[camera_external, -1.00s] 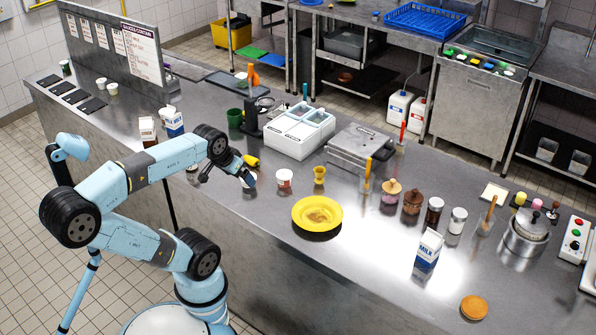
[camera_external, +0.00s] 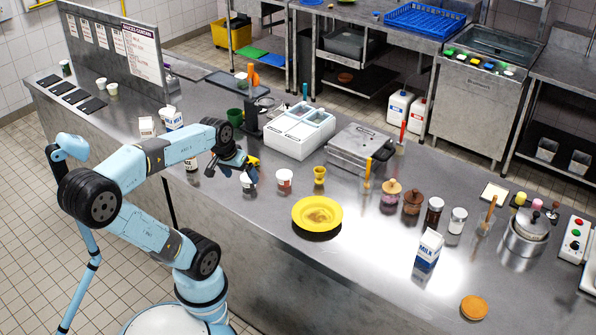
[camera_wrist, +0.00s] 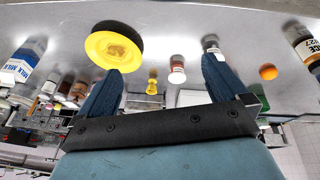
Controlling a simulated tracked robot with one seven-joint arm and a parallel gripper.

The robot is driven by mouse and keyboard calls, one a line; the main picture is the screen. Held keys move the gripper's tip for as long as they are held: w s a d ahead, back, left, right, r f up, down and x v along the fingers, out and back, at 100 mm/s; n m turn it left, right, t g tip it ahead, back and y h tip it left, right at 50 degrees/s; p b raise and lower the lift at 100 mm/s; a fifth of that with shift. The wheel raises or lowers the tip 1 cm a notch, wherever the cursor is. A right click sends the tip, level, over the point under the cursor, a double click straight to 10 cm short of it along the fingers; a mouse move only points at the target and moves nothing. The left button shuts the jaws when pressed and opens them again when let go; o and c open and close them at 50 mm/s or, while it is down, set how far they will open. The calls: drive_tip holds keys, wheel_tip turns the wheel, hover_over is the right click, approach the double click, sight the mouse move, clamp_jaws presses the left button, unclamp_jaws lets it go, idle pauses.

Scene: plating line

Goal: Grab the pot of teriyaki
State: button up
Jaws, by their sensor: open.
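Small white pots stand on the steel counter, and I cannot read which label says teriyaki. One pot with a dark label (camera_external: 248,183) stands just below my gripper (camera_external: 243,161) in the external view. A pot with a reddish label (camera_external: 285,179) stands to its right. It also shows between my fingers, beyond their tips, in the wrist view (camera_wrist: 177,70). Another dark-labelled pot (camera_external: 191,164) is left of my gripper. In the wrist view my gripper (camera_wrist: 161,72) is open and empty, and a white pot (camera_wrist: 212,43) is partly hidden by the right finger.
A white two-lid container (camera_external: 299,132) and a grill press (camera_external: 359,149) stand behind. Cartons (camera_external: 172,119) are at the left. A milk carton (camera_external: 428,250) stands far right.

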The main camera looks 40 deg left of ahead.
drive_tip(key=w+a+f+n+g+h, duration=0.3)
drive_tip(key=w+a+f+n, duration=0.1)
drive_tip(key=w+a+n, duration=0.15)
drive_tip(key=n+t+h, duration=0.6)
drive_tip(key=n+h, duration=0.2)
drive_tip(key=n, duration=0.9)
approach(244, 176)
drive_tip(key=shift+m, duration=0.25)
drive_tip(key=x, duration=0.4)
drive_tip(key=shift+w+d+r, duration=0.1)
drive_tip(key=shift+w, duration=0.05)
drive_tip(key=shift+s+x, duration=0.2)
drive_tip(key=shift+x, duration=2.4)
drive_tip(key=c, duration=1.1)
drive_tip(key=shift+c, duration=0.2)
